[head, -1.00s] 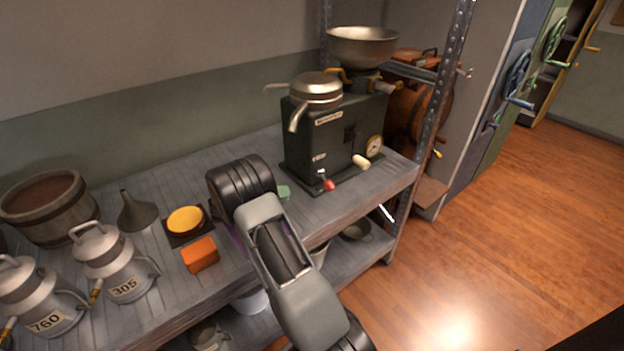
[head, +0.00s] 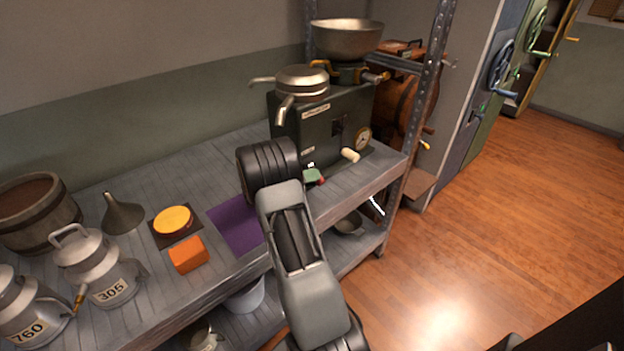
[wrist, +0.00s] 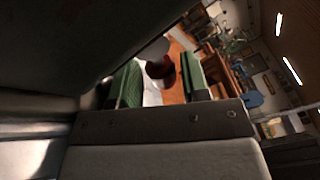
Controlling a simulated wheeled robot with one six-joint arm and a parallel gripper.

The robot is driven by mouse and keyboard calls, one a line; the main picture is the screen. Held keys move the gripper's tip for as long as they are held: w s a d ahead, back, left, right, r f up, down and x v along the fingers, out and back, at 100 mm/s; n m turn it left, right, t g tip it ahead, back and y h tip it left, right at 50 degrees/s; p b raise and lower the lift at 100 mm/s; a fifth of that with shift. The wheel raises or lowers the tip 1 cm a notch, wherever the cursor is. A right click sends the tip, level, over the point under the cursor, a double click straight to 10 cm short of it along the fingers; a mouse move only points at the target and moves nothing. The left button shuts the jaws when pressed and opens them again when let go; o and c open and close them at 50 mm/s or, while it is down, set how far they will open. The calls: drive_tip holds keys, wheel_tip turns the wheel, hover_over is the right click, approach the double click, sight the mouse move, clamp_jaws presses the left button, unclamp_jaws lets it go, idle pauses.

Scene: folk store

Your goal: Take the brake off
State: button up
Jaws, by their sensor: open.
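The dark machine (head: 350,125) stands at the right end of the grey shelf, with metal bowls and spouts on top. A small red-tipped lever (head: 322,182) sits low on its front, mostly hidden behind my gripper (head: 313,176). I cannot read the small label above it. A cream-coloured handle (head: 350,155) and a round gauge (head: 363,138) are to its right. In the wrist view my gripper (wrist: 160,80) is open, its green pads apart. The red knob (wrist: 160,68) shows in the gap between them; I cannot tell if they touch it.
Left on the shelf are an orange block (head: 188,255), a yellow disc (head: 172,220), a funnel (head: 122,213), metal cans (head: 108,272) and a wooden tub (head: 38,210). A purple mat (head: 236,222) lies left of my arm. A metal post (head: 420,110) stands right of the machine.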

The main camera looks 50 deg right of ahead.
drive_tip(key=shift+d, duration=0.15)
clamp_jaws()
idle(0.4)
